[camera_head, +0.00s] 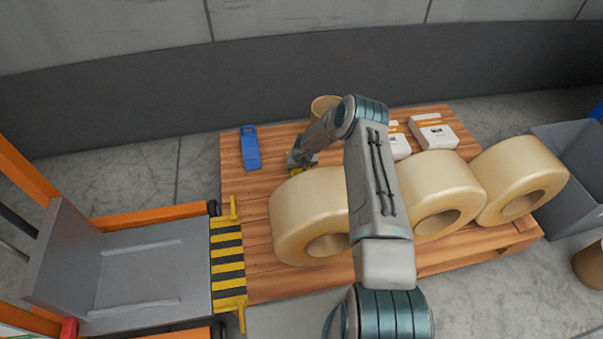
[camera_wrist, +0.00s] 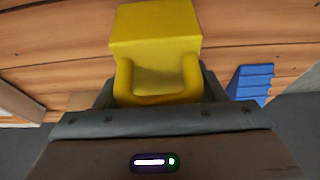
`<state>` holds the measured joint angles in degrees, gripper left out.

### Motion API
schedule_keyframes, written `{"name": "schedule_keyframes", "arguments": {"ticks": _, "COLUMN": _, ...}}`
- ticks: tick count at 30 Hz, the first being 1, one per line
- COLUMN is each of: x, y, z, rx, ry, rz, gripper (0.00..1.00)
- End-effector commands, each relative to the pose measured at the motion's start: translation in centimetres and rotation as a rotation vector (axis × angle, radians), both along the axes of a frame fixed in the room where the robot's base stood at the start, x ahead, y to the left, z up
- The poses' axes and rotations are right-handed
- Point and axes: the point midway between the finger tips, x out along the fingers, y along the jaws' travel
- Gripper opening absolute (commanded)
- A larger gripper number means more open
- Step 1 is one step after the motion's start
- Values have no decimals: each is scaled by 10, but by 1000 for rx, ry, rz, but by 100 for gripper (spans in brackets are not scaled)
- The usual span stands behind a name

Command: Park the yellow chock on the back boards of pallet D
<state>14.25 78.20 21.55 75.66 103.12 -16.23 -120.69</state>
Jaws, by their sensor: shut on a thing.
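The yellow chock (camera_wrist: 155,35) fills the upper middle of the wrist view, with its looped handle toward my gripper (camera_wrist: 158,88). My gripper is shut on that handle. In the head view, my gripper (camera_head: 301,159) is over the back part of the wooden pallet (camera_head: 262,270), and only a small bit of the yellow chock (camera_head: 296,171) shows below it. I cannot tell whether the chock touches the boards. No letter shows on the pallet. A blue chock (camera_head: 250,148) lies on the back boards to the left; it also shows in the wrist view (camera_wrist: 250,84).
Three large tan rolls, at left (camera_head: 298,208), middle (camera_head: 440,185) and right (camera_head: 518,175), line the pallet's front. A brown cylinder (camera_head: 322,104) and white-orange boxes (camera_head: 433,133) stand at the back. A striped plate (camera_head: 227,262) meets the left edge. Bare boards lie between the blue chock and my gripper.

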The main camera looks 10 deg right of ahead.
Motion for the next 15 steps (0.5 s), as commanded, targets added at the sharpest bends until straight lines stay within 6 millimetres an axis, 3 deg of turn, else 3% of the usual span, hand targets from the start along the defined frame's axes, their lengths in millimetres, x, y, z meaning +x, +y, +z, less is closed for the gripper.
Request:
{"name": "schedule_keyframes", "arguments": {"ticks": 5, "x": 0, "y": 1, "z": -27, "rx": 0, "ry": 0, "rz": 2, "gripper": 24}}
{"name": "schedule_keyframes", "arguments": {"ticks": 15, "x": 0, "y": 1, "z": -29, "rx": 1, "ry": -1, "rz": 1, "gripper": 24}}
